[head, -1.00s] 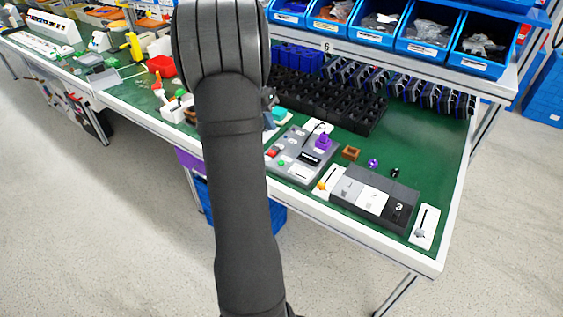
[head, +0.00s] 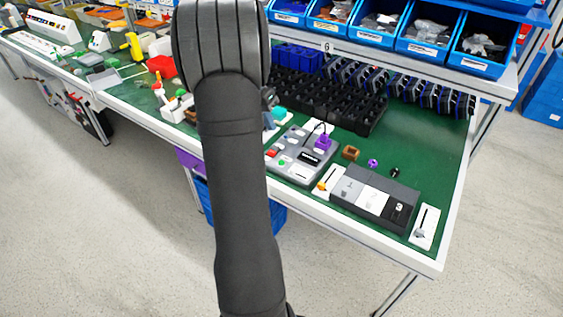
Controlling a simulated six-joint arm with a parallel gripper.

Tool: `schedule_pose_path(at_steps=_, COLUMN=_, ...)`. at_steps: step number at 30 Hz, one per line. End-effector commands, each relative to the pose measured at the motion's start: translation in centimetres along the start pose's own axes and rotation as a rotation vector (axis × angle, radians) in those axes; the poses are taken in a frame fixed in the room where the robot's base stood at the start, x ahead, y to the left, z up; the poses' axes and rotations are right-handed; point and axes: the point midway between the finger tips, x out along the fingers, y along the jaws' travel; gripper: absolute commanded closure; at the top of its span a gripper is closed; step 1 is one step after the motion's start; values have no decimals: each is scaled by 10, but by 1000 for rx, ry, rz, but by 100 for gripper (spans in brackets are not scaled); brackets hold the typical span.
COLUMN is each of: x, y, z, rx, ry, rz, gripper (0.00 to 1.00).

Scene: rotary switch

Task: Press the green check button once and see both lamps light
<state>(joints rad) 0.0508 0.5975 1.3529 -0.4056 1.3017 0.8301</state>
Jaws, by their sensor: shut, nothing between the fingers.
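A grey panel (head: 297,171) lies on the green table top, just right of my arm in the head view. It carries a purple block (head: 323,142), a black display (head: 309,158), a red part (head: 271,153) and a small green spot (head: 281,162) near its left edge. The green spot may be the check button; it is too small to be sure. I cannot make out the two lamps or whether they are lit. My dark arm covers what lies left of the panel. My gripper is hidden behind the arm.
A dark box with a white middle section (head: 371,199) stands right of the panel, between two white slider plates (head: 328,180) (head: 425,226). A brown block (head: 350,152) and small knobs lie behind it. Black racks (head: 325,97) and blue bins stand at the back.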

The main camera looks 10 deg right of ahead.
Motion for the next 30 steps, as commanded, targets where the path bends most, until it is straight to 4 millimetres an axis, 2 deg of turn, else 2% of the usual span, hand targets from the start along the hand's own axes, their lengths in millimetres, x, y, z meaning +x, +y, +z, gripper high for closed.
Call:
schedule_pose_path(at_steps=26, x=0, y=0, z=0, rx=1, ry=1, rz=0, gripper=100)
schedule_pose_path(at_steps=30, x=6, y=3, z=-6, rx=30, ry=36, rz=-4, gripper=100)
